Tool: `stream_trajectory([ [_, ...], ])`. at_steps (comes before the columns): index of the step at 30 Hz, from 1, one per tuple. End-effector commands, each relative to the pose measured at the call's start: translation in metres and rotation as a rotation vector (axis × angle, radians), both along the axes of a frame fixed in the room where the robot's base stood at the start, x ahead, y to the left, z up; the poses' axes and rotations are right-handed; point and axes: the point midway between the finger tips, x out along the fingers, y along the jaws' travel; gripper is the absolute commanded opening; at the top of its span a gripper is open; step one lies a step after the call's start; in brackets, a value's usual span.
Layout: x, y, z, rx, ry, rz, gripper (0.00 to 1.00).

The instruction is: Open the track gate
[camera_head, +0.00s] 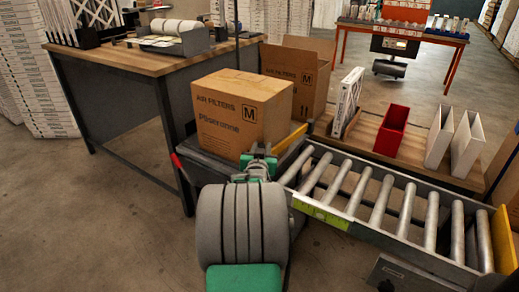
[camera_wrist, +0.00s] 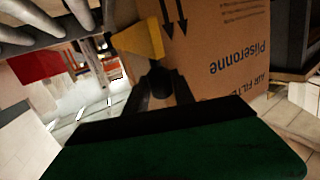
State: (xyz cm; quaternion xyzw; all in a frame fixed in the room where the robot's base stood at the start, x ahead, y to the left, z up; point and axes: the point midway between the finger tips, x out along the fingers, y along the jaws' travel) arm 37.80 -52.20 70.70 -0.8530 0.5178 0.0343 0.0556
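The track gate appears as a yellow bar (camera_head: 297,138) across the track, between the cardboard box (camera_head: 243,112) and the rollers. Its yellow end also shows in the wrist view (camera_wrist: 138,40), just beyond my fingers and beside the box. My gripper (camera_head: 262,152) is low in front of the box, close to the near end of the yellow bar. In the wrist view my dark fingers (camera_wrist: 160,84) come close around a small dark rounded part below the yellow piece. I cannot tell whether they touch or grip it. The head view hides the fingertips' contact.
The roller track (camera_head: 375,198) runs right to a yellow end plate (camera_head: 504,240). Behind it a wooden bench (camera_head: 358,134) holds a red bin (camera_head: 391,130) and white bins (camera_head: 466,143). An open carton (camera_head: 305,75) stands behind the box. A workbench (camera_head: 150,62) stands left.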

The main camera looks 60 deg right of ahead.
Motion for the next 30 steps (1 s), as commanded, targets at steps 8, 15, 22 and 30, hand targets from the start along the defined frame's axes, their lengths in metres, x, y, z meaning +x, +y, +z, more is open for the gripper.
stream_trajectory([
  [8,0.002,0.002,-0.001,0.002,0.0,0.004,0.49],
  [15,0.001,0.005,0.001,0.002,0.0,0.005,0.49],
  [22,-0.019,0.043,0.009,0.001,-0.001,0.006,0.49],
  [30,-0.035,0.07,0.009,0.001,0.0,0.003,0.49],
])
